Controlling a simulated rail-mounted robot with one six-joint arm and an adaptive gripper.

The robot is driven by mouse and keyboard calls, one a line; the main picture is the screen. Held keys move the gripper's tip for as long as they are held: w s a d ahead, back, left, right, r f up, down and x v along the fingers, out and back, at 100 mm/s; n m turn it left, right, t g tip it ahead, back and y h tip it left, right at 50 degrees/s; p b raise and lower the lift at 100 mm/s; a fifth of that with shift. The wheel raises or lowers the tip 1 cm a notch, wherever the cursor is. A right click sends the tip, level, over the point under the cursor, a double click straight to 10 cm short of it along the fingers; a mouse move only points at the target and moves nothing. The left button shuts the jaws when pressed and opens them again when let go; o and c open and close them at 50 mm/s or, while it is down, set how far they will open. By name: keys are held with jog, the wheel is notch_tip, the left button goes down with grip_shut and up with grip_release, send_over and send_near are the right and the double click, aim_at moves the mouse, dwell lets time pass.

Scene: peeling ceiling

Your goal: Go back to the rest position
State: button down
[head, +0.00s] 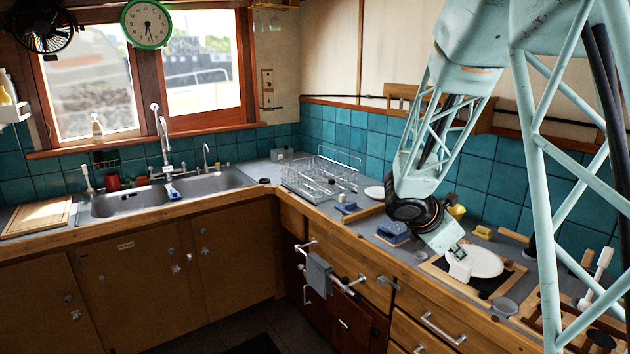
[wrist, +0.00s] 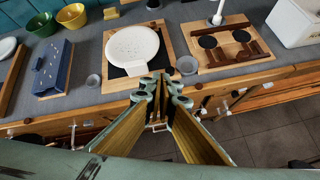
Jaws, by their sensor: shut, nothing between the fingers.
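My gripper (head: 459,268) is at the end of my arm on the right of the head view, over the counter and beside a white round plate (head: 484,261). In the wrist view my gripper (wrist: 162,88) is shut and empty, in front of the counter's edge. The same plate (wrist: 133,48) lies there on a wooden board with a black pad, apart from the fingers in that picture. My arm hides part of the counter and tiled wall in the head view.
A grey cup (wrist: 187,65), a blue slotted block (wrist: 53,68) and a wooden board with two dark discs (wrist: 222,44) stand near the plate. A wire dish rack (head: 320,178) and sink (head: 165,190) are farther left. Drawer handles stick out below the counter; the floor (wrist: 255,118) shows beyond.

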jog(key=s+a+r+m+g+y, duration=0.1)
jog(key=s+r+m, duration=0.45)
jog(key=s, duration=0.65)
jog(key=s+a+r+m+g+y, duration=0.1)
jog(key=s+a+r+m, duration=0.1)
jog(key=s+r+m, duration=0.65)
jog(key=s+a+m+y, duration=0.2)
jog(key=s+a, duration=0.3)
jog(key=s, duration=0.4)
jog(key=s+a+m+y+b, duration=0.1)
jog(key=s+a+m+y, duration=0.1)
jog(key=s+a, duration=0.3)
jog(key=s+a+r+m+t+y, duration=0.1)
jog(key=s+a, duration=0.4)
jog(key=s, duration=0.8)
jog(key=shift+a+m+y, duration=0.2)
jog(key=shift+m+y, duration=0.4)
jog(key=shift+m, duration=0.4)
jog(key=shift+d, duration=0.15)
